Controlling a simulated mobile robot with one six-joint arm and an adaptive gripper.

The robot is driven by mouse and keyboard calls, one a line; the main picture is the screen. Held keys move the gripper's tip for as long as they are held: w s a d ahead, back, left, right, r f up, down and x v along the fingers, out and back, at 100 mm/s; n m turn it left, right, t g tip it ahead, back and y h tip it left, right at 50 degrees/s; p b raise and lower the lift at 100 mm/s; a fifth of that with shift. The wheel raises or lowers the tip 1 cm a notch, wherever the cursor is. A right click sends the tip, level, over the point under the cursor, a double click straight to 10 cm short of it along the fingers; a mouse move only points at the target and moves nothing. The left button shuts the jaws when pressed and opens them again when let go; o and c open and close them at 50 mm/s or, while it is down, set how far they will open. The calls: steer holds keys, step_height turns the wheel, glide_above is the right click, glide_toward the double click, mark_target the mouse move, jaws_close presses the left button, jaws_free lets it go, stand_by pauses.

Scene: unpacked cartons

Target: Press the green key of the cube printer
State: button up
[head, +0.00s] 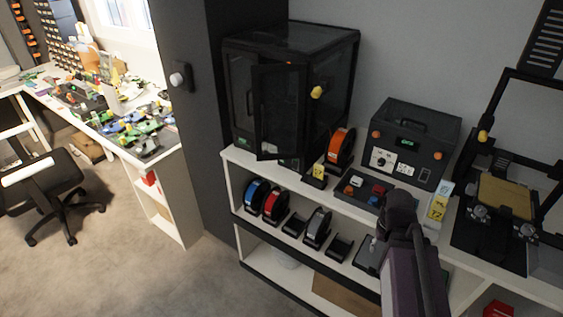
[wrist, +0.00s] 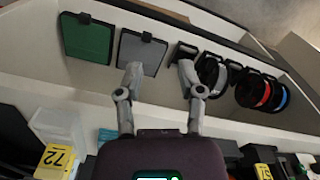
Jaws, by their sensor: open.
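The boxy black enclosed machine (head: 333,75) at the back left of the white shelf looks like the cube printer; its dark door (head: 280,110) stands ajar. A small green light or display (head: 243,143) shows low on its front; I cannot tell whether it is the key. My gripper (head: 374,241) is in front of the shelf, to the right of and nearer than that machine. In the wrist view my gripper (wrist: 160,72) has its two grey fingers apart with nothing between them, over the lower shelf. The machine's key is not clear in the wrist view.
Below are spools (head: 272,206) and a green plate (wrist: 88,40). A yellow 72 tag (wrist: 55,160) is near my gripper.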

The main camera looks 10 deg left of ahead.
jaws_close()
stand_by(1.0)
